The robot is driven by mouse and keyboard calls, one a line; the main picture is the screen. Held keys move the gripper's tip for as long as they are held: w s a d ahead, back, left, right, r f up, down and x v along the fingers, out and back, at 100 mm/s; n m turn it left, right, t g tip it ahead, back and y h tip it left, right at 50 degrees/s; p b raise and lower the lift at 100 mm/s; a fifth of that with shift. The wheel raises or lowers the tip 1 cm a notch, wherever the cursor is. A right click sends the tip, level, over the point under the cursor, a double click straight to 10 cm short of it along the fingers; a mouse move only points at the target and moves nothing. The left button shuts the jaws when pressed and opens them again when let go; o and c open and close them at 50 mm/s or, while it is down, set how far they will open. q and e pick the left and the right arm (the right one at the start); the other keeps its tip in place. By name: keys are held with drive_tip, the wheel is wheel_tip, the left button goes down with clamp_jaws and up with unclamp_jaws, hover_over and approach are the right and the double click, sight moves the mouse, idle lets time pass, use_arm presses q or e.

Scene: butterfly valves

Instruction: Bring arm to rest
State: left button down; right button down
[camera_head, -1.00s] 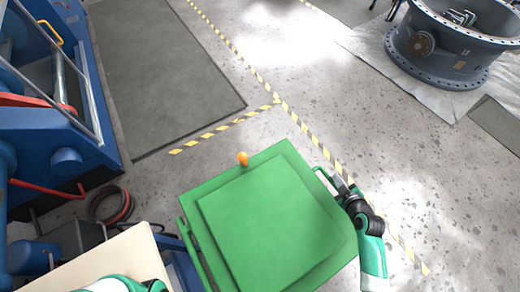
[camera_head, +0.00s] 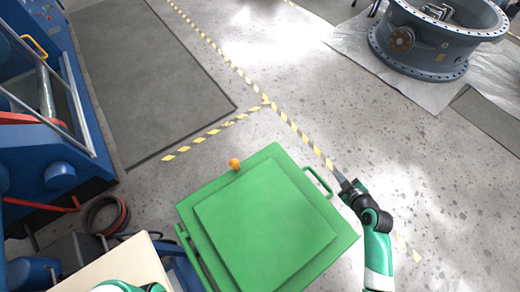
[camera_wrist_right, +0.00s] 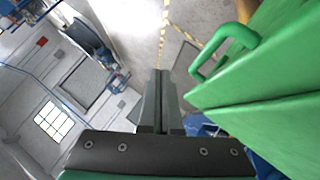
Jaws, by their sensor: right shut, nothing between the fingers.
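My right gripper (camera_head: 341,180) is at the right side of a green box-like cart (camera_head: 265,225), just beyond its handle (camera_head: 319,182) and apart from it. Its fingers are shut with nothing between them; they also show closed in the right wrist view (camera_wrist_right: 160,75). In that view the green handle (camera_wrist_right: 226,50) stands to the right of the fingers, with a gap between. Of my left arm only a small green and white part shows at the bottom left of the head view; its gripper is not seen.
A blue machine (camera_head: 50,130) stands at the left. An orange knob (camera_head: 234,163) is at the cart's far edge. A beige board (camera_head: 115,268) lies at the lower left. A large grey flanged ring (camera_head: 430,40) sits at the upper right. The floor right of the cart is free.

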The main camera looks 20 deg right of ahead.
drive_tip(key=s+d+r, duration=0.1)
drive_tip(key=s+r, duration=0.3)
drive_tip(key=shift+d+p, duration=0.35)
drive_tip(key=shift+p, duration=0.1)
